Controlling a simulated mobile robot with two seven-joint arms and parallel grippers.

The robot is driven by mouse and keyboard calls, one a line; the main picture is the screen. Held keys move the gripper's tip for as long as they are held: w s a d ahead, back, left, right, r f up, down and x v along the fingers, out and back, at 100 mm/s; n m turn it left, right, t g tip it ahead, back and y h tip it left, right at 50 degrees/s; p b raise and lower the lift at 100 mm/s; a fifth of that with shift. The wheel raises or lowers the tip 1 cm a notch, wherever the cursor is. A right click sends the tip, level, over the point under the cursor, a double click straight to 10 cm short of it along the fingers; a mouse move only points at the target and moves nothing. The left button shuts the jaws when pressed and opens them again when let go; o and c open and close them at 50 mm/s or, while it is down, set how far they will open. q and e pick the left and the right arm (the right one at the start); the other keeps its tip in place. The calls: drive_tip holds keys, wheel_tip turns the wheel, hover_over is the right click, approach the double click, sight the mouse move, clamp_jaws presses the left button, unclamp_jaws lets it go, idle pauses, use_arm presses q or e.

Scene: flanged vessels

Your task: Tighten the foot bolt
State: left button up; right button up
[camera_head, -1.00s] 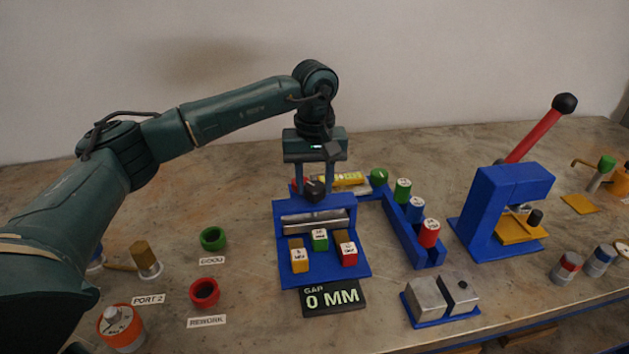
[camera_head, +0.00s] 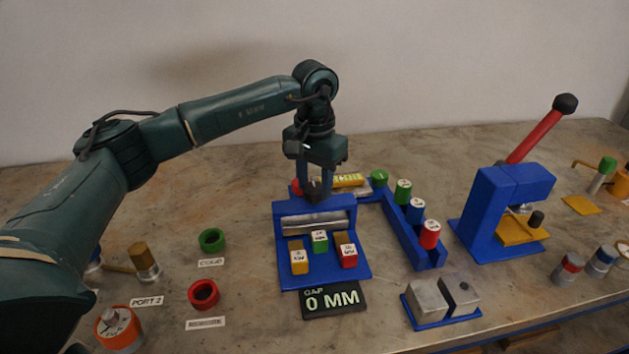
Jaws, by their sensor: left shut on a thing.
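My left gripper (camera_head: 314,190) points down at the back of the blue fixture (camera_head: 362,270). It is shut on a small dark knob (camera_head: 316,187) above the fixture's back wall. Whether this knob is the foot bolt I cannot tell; its lower part is hidden. A grey metal bar (camera_head: 314,222) lies across the fixture below the gripper. In front of it stand a yellow block (camera_head: 299,261), a green block (camera_head: 320,241) and a red block (camera_head: 349,256) with white labelled tops. A black display (camera_head: 333,300) in front reads "GAP 0 MM". My right gripper does not show.
A blue rack (camera_head: 417,246) with coloured cylinders runs right of the fixture. A blue press (camera_head: 500,210) with a red lever stands further right. Metal blocks (camera_head: 430,299) sit front right. Green (camera_head: 212,240) and red (camera_head: 204,294) rings lie left, with bare table between them and the fixture.

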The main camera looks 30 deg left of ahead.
sight(314, 186)
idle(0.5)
use_arm(q)
drive_tip(key=o, duration=1)
drive_tip(key=shift+c, duration=0.2)
wheel_tip(314, 186, up, 13)
drive_tip(key=shift+r, duration=0.1)
